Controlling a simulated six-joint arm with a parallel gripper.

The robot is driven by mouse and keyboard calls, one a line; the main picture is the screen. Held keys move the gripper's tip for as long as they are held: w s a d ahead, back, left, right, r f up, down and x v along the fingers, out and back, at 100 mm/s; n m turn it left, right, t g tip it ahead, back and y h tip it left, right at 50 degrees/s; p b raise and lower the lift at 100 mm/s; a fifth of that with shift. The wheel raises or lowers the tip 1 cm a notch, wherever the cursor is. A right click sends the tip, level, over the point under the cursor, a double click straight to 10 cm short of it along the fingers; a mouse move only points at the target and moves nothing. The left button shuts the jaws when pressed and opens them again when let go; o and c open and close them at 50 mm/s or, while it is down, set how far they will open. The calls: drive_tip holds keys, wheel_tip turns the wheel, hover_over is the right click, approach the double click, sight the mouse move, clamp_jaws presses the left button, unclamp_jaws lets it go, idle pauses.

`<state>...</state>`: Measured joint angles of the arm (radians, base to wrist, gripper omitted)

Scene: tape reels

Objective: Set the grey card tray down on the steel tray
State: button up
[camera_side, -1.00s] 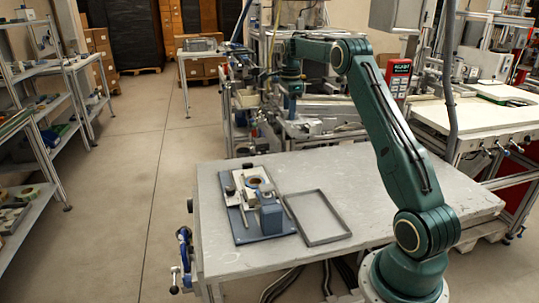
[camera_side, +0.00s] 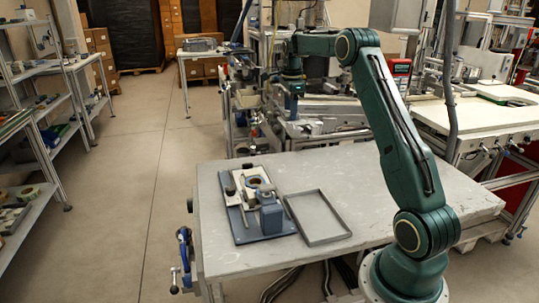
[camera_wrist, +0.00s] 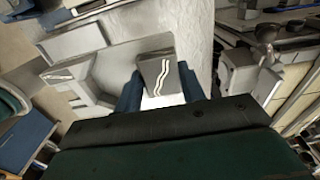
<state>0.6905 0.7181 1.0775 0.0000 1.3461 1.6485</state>
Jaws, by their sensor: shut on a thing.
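The steel tray (camera_side: 318,218), shallow, rectangular and empty, lies flat on the table, nearer the camera than my gripper.
A blue-based fixture (camera_side: 262,222) with metal blocks and an orange-brown ring stands just left of the steel tray. The grey table (camera_side: 400,185) is clear behind and right of the tray. Machine frames crowd the space around my gripper.

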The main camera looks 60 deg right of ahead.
drive_tip(key=s+a, duration=1.4)
drive_tip(key=shift+a+f, duration=0.1)
hover_over(308, 204)
wheel_tip(308, 204, down, 16)
drive_tip(key=shift+w, duration=0.1)
idle(0.5)
drive_tip(key=shift+f, duration=1.9)
